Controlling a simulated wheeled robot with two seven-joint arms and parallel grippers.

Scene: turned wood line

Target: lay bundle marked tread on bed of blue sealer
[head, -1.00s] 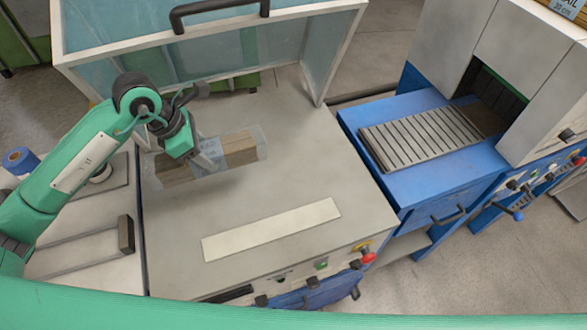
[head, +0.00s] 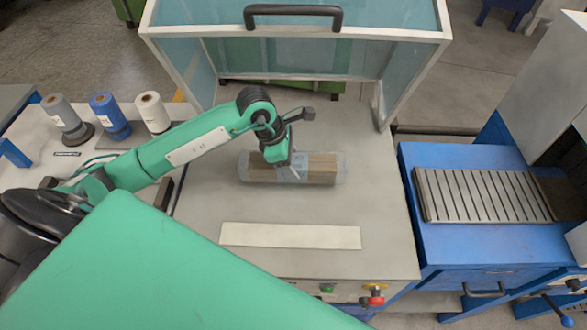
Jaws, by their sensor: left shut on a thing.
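A clear-wrapped bundle of brown wood (head: 322,169) with a small pale label is over the grey table under the raised hood. The label is too small to read. My left gripper (head: 290,166) is shut on the bundle near its middle and covers part of it. The bundle lies level, roughly parallel to the table's front edge; I cannot tell for certain how far it is off the table. The blue sealer (head: 465,245) stands to the right, with an empty grey slatted bed (head: 482,196) on top. My right gripper is not in view.
The clear hood (head: 300,30) with a black handle stands over the back of the table (head: 380,215). A pale strip (head: 290,236) lies in front of the bundle. Rolls in grey, blue (head: 104,106) and white stand at left. A red button (head: 373,298) is at the front edge.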

